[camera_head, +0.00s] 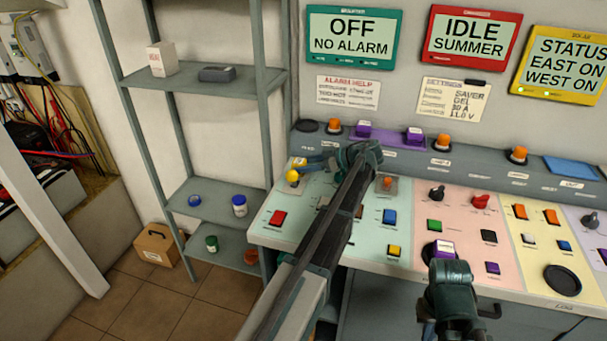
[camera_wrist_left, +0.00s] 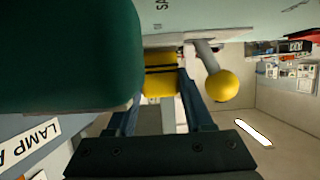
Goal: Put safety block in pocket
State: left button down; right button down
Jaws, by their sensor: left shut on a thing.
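The safety block appears to be the small yellow block with black bands (camera_wrist_left: 160,80) in the left wrist view. My left gripper (camera_wrist_left: 163,97) is shut on it, with a blue finger on each side. In the head view my left gripper (camera_head: 306,166) reaches left over the back left of the console, and a bit of the yellow block (camera_head: 299,162) shows at its fingertips. A yellow ball knob on a grey stem (camera_wrist_left: 221,86) is close beside the block; it also shows in the head view (camera_head: 291,176). I cannot make out the pocket. My right wrist (camera_head: 450,285) is over the console's front edge; its fingers are not clear.
The console (camera_head: 330,254) carries several buttons and knobs, including a red button (camera_head: 277,218) and a blue button (camera_head: 390,217). A raised ledge with purple and orange caps runs behind. A grey shelf (camera_head: 225,205) stands to the left. My left arm hides part of the panel.

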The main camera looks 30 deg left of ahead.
pick_arm(q)
jog(key=shift+f, duration=0.6)
jog(key=shift+r, duration=0.15)
pick_arm(e)
jog(key=shift+f, duration=0.45)
pick_arm(q)
jog(key=shift+c, duration=1.4)
grip_release()
pick_arm(e)
jog(key=shift+f, duration=0.1)
pick_arm(q)
jog(key=shift+d+r, duration=0.15)
jog(key=shift+d, duration=0.05)
jog(key=p+v, duration=0.2)
jog(key=v, duration=0.4)
jog(key=shift+w+p, duration=0.1)
jog(key=shift+p, duration=0.3)
jog(key=shift+d+r, duration=0.1)
jog(key=shift+d, duration=0.4)
pick_arm(e)
notch_tip(320, 180, up, 3)
jog(key=shift+r, duration=0.1)
